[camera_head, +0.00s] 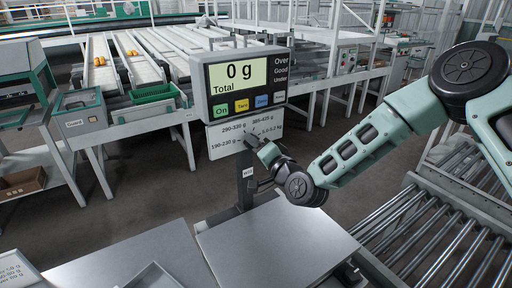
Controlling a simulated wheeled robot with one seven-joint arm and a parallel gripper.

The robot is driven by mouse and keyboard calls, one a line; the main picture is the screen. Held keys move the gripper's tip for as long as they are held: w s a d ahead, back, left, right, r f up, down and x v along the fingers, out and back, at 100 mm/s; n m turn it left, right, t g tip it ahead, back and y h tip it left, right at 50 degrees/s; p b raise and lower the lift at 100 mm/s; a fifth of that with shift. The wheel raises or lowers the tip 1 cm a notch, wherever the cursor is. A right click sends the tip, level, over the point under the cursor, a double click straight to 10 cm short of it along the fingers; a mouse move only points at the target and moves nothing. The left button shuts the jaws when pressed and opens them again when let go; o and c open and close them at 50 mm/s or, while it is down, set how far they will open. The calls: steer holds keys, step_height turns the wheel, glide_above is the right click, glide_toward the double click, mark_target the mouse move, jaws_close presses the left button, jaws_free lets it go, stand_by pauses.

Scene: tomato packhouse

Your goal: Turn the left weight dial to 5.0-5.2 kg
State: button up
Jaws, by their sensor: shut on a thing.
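The weight dial panel (217,143) sits below the scale display (245,82) and bears printed ranges, with "5.0-5.2 kg" at its lower right. The display reads "0 g" and "Total". My gripper (254,138) is at the middle of this panel, shut on the dial. The gripper and wrist hide most of the dial, so I cannot tell where its pointer stands. Only this one dial panel is in view.
A flat steel weighing plate (275,240) lies below the display. A roller conveyor (430,240) runs along the right. Sorting lanes with tomatoes and a green crate (153,92) stand behind. Open floor (145,190) lies at left.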

steer(key=o, duration=1)
steer(key=shift+c, duration=0.2)
steer(key=b+v, duration=0.2)
steer(key=v, duration=1.5)
steer(key=shift+s+d+b, duration=0.2)
steer(key=shift+b, duration=0.15)
steer(key=s+a+f+n+g+h+p, duration=0.2)
steer(key=s+a+n+g+h, duration=0.1)
steer(key=s+n+g, duration=0.6)
steer(key=s+d+r+n+g+h+p, duration=0.1)
steer(key=s+d+r+n+g+h, duration=0.1)
steer(key=s, duration=0.5)
steer(key=s+d+r+n+g+h+p, duration=0.1)
steer(key=s+d+r+n+g+h, duration=0.1)
steer(key=s+d+r+g+h, duration=0.2)
steer(key=s+d+r, duration=0.2)
steer(key=s+d, duration=0.1)
steer(key=s, duration=0.1)
steer(key=shift+d, duration=0.35)
